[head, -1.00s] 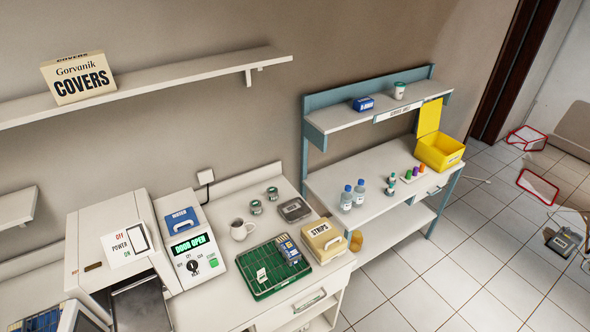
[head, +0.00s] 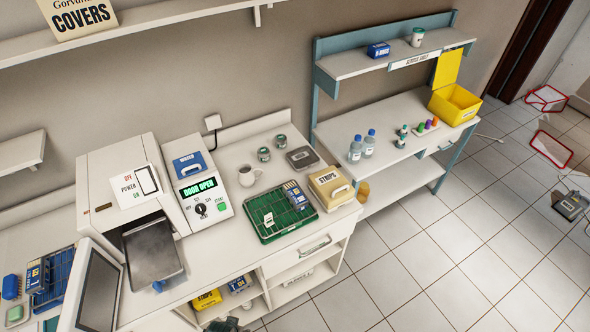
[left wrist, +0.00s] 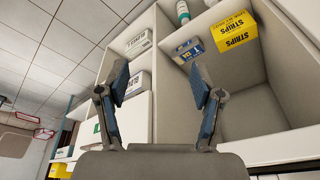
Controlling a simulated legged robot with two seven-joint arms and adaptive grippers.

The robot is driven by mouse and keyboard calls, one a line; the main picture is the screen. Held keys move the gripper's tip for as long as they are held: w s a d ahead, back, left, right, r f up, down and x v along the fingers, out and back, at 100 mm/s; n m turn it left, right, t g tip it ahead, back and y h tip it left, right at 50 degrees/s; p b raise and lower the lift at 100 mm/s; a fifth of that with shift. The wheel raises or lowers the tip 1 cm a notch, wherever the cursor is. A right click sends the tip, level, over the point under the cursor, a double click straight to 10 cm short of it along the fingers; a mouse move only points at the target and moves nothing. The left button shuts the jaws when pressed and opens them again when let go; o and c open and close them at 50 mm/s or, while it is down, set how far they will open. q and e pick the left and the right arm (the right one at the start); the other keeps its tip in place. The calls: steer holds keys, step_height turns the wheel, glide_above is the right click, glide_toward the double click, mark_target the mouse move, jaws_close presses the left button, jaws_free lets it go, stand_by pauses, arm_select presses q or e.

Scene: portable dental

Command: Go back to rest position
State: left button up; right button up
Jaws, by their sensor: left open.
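My left gripper (left wrist: 160,88) shows in the left wrist view with its two blue-padded fingers spread apart and nothing between them. Behind the fingers is an open white shelf compartment (left wrist: 262,90). A yellow STRIPS box (left wrist: 233,33) and a blue-and-white box (left wrist: 189,49) stand in it, apart from the fingers. In the head view, a dark shape at the bottom edge, in front of the lower shelves, may be part of my gripper, but it is too cut off to tell. My right gripper is in neither view.
A blue-framed bench (head: 385,150) stands behind.

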arm_select(q)
steer(key=s+f+g+b, duration=0.15)
steer(key=s+f, duration=0.25)
steer(key=f, duration=0.8)
steer(key=s+f+b, duration=0.2)
steer(key=s+f, duration=0.2)
steer(key=f, duration=0.8)
steer(key=s+a+f+b, duration=0.3)
steer(key=s+f, duration=0.8)
steer(key=s, duration=0.1)
steer(key=shift+s+a+f, duration=0.15)
steer(key=shift+s+f, duration=0.05)
steer(key=shift+f, duration=0.15)
steer(key=shift+s+g, duration=0.25)
steer(key=shift+s, duration=0.05)
steer(key=shift+c, duration=0.3)
